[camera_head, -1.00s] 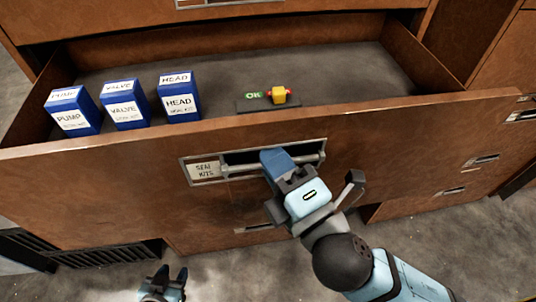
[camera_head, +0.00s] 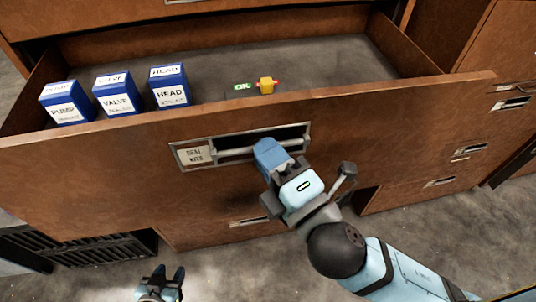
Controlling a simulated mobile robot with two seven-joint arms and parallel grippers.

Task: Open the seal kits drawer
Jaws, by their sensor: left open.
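The seal kits drawer (camera_head: 100,165) is brown and pulled well out, with its inside in view. Its label (camera_head: 194,156) reads "SEAL KITS" beside a recessed bar handle (camera_head: 235,150). My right gripper (camera_head: 270,153) is at the middle of the handle, its blue finger in front of the bar. I cannot tell whether its fingers close around the bar, since the far side is hidden. My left gripper (camera_head: 163,279) is open and empty, low at the bottom edge, below the drawer front and apart from it.
In the drawer stand blue boxes labelled pump (camera_head: 66,104), valve (camera_head: 118,95) and head (camera_head: 170,88). A yellow and red piece (camera_head: 267,86) sits beside a green "OK" tag (camera_head: 243,87). More drawers are at right. A dark grille (camera_head: 80,247) is low at left.

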